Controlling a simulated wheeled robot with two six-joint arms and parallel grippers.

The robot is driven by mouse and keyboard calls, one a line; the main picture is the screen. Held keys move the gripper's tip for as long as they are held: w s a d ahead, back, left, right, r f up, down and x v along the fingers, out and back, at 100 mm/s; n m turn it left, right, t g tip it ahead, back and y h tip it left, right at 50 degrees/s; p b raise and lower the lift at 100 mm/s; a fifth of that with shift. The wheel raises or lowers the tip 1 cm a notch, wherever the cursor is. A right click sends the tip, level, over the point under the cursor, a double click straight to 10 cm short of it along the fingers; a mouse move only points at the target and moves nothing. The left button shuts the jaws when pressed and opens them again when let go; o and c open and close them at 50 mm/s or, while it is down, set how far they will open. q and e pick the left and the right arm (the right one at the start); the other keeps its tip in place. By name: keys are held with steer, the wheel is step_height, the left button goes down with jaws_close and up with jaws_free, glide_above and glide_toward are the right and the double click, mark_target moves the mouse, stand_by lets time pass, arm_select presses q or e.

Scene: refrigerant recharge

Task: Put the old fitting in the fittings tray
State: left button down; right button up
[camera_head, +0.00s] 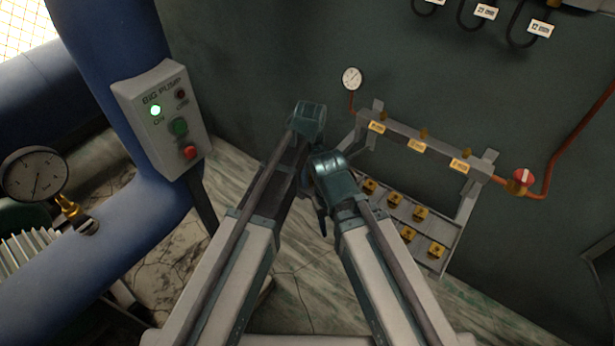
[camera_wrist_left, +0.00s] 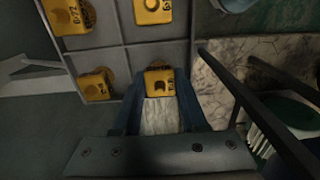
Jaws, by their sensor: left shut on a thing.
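In the left wrist view my left gripper (camera_wrist_left: 160,88) is shut on a yellow fitting (camera_wrist_left: 158,82), with a blue finger on each side of it. The fitting is at the edge of the grey fittings tray (camera_wrist_left: 122,62); I cannot tell whether it rests in a compartment. Other yellow fittings (camera_wrist_left: 96,86) sit in neighbouring compartments. In the head view the tray (camera_head: 452,232) is the low part of the rack, with several fittings (camera_head: 420,213) in it. There my left gripper (camera_head: 321,212) is mostly hidden behind my arms, and the held fitting is not visible.
A manifold pipe (camera_head: 420,143) with yellow tags and a red valve (camera_head: 523,177) runs above the tray. A gauge (camera_head: 352,79) stands at its left end. The pump control box (camera_head: 162,120) and large blue pipes (camera_head: 130,225) are on the left. Marble floor lies between.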

arm_select(q)
steer(key=shift+f, duration=0.2)
steer(key=c, duration=0.7)
jaws_free()
steer(key=shift+c, duration=0.2)
steer(key=shift+r, duration=0.2)
step_height(320, 180, up, 12)
steer(key=p, duration=1.2)
step_height(320, 180, up, 7)
steer(key=p, duration=0.7)
glide_above(310, 173)
